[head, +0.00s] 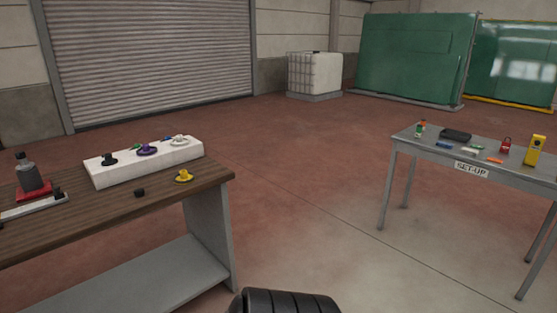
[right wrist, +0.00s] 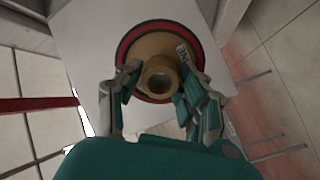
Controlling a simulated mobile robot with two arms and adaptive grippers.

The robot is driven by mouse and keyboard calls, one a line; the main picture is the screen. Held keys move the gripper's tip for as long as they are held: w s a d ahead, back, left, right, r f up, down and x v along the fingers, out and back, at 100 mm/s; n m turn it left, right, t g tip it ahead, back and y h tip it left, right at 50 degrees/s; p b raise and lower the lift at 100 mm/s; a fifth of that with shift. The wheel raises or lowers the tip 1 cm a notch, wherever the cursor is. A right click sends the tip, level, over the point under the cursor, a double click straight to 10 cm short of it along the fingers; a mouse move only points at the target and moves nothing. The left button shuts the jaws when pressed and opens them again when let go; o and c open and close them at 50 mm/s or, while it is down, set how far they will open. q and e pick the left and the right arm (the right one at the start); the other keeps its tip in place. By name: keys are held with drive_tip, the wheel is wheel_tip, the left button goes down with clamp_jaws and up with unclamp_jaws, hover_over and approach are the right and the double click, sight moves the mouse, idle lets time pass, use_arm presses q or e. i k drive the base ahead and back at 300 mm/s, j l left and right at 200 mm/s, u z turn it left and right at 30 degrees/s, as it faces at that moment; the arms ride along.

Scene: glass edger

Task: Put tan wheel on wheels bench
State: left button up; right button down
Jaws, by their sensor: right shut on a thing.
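In the right wrist view a round tan wheel (right wrist: 150,50) with a raised hollow hub has a dark and red ring around it. My right gripper (right wrist: 158,84) has its teal fingers on both sides of the hub and is shut on it. A small pale label is on the wheel's right side. A light grey flat surface (right wrist: 85,35) shows behind the wheel; whether they touch is unclear. My left gripper is in neither view. No bench in the head view has a readable wheels sign.
A wooden-topped bench (head: 75,229) at left holds a white block (head: 140,171) with several coloured round pieces, and a yellow piece (head: 183,176) near its right end. A grey table (head: 470,154) labelled SET-UP stands at right with small items. Open floor (head: 290,180) lies between.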

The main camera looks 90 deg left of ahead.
sight(88, 214)
drive_tip(key=u, duration=2.45)
drive_tip(key=i+j+u, duration=0.2)
drive_tip(key=j+u, duration=0.2)
drive_tip(key=i+j+u, duration=0.65)
drive_tip(key=j+u, duration=0.2)
drive_tip(key=i+j, duration=0.25)
drive_tip(key=i, duration=0.15)
drive_tip(key=i+j, duration=0.25)
drive_tip(key=i, duration=0.15)
